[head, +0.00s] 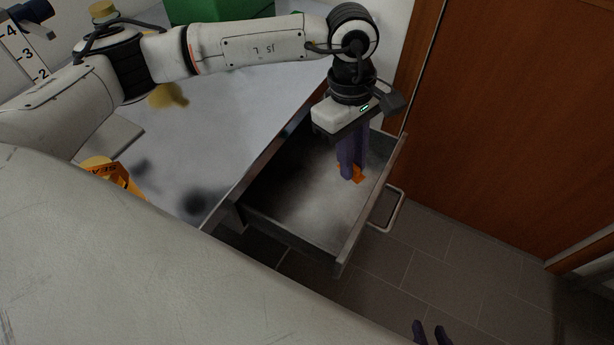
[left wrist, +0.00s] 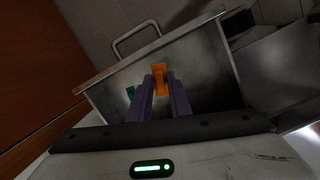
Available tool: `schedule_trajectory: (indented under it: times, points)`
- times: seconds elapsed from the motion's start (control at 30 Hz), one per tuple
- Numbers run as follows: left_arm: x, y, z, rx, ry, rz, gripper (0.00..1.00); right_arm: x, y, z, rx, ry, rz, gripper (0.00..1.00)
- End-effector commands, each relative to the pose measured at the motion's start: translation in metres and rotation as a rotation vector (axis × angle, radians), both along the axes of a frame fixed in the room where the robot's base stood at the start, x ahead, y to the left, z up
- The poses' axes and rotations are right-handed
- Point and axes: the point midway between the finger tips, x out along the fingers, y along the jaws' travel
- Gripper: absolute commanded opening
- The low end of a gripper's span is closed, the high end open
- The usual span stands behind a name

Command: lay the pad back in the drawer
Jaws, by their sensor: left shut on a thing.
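The drawer (head: 372,203) is pulled open, and its front panel also shows in the left wrist view (left wrist: 112,76). My left gripper (head: 352,172) points down inside the drawer, near its front panel. It is shut on a small orange piece, which I take to be the pad (head: 358,175). In the left wrist view the pad (left wrist: 161,84) shows between the fingertips of my left gripper (left wrist: 160,80). I cannot tell whether the pad touches the drawer floor. My right gripper (head: 432,332) is at the bottom edge of the head view, its fingers apart and empty.
A small teal thing (left wrist: 130,93) shows beside the fingers in the left wrist view. A metal handle (head: 388,210) sticks out from the drawer front. A brown door (head: 500,120) is at the right. The worktop (head: 215,125) lies left of the drawer.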

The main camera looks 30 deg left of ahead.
Motion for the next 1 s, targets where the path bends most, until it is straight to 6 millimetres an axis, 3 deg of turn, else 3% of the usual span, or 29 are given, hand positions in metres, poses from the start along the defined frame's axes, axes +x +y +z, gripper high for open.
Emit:
schedule_trajectory:
  times: [0.1, 0.23, 0.5, 1.0]
  points:
    - [0.013, 0.017, -0.018, 0.002, 0.013, 0.219, 0.0, 0.0, 0.001, -0.001, 0.001, -0.001, 0.002, 0.29]
    - [0.019, 0.026, -0.032, 0.005, 0.019, 0.331, 0.0, 0.0, 0.002, -0.001, 0.001, -0.001, 0.002, 0.29]
    - [0.019, 0.027, -0.079, 0.005, 0.018, 0.345, 0.0, 0.0, 0.002, 0.0, 0.002, 0.0, 0.002, 0.29]
    - [0.02, 0.027, -0.125, 0.005, 0.014, 0.343, 0.0, 0.0, 0.002, 0.0, 0.002, 0.0, 0.001, 0.29]
